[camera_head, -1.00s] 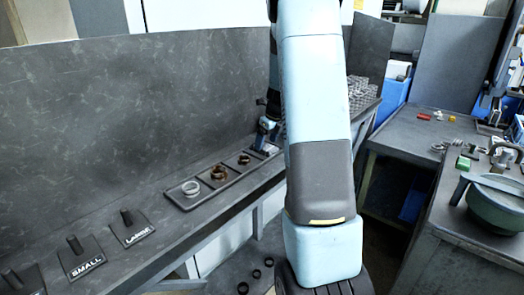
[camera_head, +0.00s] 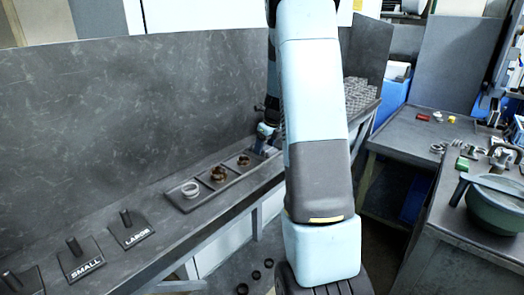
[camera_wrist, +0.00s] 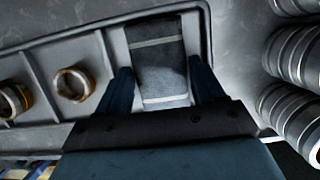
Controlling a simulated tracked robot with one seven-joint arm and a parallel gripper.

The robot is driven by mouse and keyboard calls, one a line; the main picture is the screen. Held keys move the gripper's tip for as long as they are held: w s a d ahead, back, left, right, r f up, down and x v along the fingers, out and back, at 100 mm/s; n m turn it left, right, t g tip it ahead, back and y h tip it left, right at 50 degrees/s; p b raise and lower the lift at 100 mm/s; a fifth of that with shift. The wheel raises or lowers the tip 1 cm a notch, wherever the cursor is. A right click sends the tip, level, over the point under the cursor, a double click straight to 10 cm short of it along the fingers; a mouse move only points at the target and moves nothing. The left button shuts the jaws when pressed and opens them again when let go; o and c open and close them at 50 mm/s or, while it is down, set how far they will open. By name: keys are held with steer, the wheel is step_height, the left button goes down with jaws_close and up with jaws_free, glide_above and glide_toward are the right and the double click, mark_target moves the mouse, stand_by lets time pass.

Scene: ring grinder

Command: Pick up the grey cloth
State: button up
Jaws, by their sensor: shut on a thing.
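The grey cloth (camera_wrist: 160,62) lies in the end compartment of the dark tray in the wrist view. It is a folded strip with pale bands across it. My gripper (camera_wrist: 160,78) has one finger on each side of the cloth and is shut on it. In the head view my gripper (camera_head: 266,134) is low over the far end of the tray, partly behind my arm. The cloth is too small there to make out clearly.
The tray (camera_head: 202,201) holds silvery and brown rings in its other compartments. Ring stacks (camera_wrist: 296,55) stand close on the right in the wrist view. A tall grey panel (camera_head: 150,90) backs the bench. The SMALL (camera_head: 84,262) and LARGE (camera_head: 131,232) peg stands are nearer.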

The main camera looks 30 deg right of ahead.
mark_target(266, 148)
steer(key=v, duration=0.4)
steer(key=shift+w+a+r, duration=0.1)
steer(key=shift+w+a, duration=0.1)
steer(key=shift+w, duration=0.05)
steer(key=s+d+r, duration=0.2)
steer(key=s+r, duration=0.7)
steer(key=s, duration=0.4)
steer(key=shift+s+d, duration=0.1)
